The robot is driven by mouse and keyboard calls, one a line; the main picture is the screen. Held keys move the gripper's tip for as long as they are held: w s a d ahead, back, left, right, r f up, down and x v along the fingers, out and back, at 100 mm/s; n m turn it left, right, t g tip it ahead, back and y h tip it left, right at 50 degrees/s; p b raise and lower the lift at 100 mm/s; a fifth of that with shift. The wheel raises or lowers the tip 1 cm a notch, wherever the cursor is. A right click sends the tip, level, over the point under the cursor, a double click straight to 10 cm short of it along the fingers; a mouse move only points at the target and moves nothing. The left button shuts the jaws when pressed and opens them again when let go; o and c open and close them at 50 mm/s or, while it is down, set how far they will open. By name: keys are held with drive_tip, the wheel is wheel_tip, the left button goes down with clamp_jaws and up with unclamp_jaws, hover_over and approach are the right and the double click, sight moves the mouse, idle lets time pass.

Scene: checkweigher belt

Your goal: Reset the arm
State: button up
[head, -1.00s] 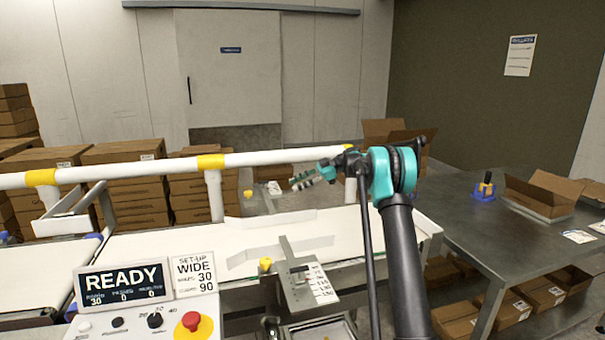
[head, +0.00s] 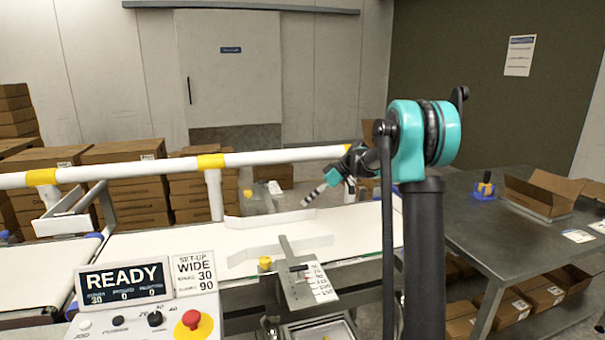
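My gripper (head: 314,194) hangs in the air above the right part of the white belt (head: 170,240), pointing left and down. It shows small and edge-on, so I cannot tell whether its fingers are open or shut. No object shows at its tips. My arm, with a teal joint, rises at the right of the head view and hides part of the belt's right end and the table edge.
A white rail with yellow bands (head: 250,159) runs behind the belt. The control panel with a READY display (head: 124,282) and red stop button (head: 192,320) stands in front. A steel table (head: 470,215) at right holds an open carton (head: 545,192). Stacked cartons (head: 125,170) stand at back left.

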drive_tip(key=s+d+f+m+t+h, duration=0.1)
drive_tip(key=s+d+m, duration=0.1)
drive_tip(key=s, duration=0.2)
drive_tip(key=s+d+f+m+t+h, duration=0.1)
drive_tip(key=s+d+m+h, duration=0.1)
drive_tip(key=s+d, duration=0.1)
drive_tip(key=s+d+f+m+t+h, duration=0.1)
drive_tip(key=s+d+m, duration=0.1)
drive_tip(key=s, duration=0.4)
drive_tip(key=shift+d+f+m, duration=0.3)
drive_tip(key=shift+m, duration=0.3)
drive_tip(key=s+d+f+m+t+h, duration=0.2)
drive_tip(key=s+d+m, duration=0.15)
drive_tip(key=s, duration=0.35)
drive_tip(key=s+d+f+m+t+h, duration=0.1)
drive_tip(key=s+d+f+m+h, duration=0.2)
drive_tip(key=s+d, duration=0.35)
drive_tip(key=s+f+g, duration=0.1)
drive_tip(key=s+f, duration=0.2)
drive_tip(key=s, duration=0.4)
drive_tip(key=s+a+f+g, duration=0.1)
drive_tip(key=s+f, duration=0.3)
drive_tip(key=s, duration=0.3)
drive_tip(key=shift+a+g, duration=0.15)
drive_tip(key=shift+g, duration=0.25)
drive_tip(key=shift+o, duration=0.5)
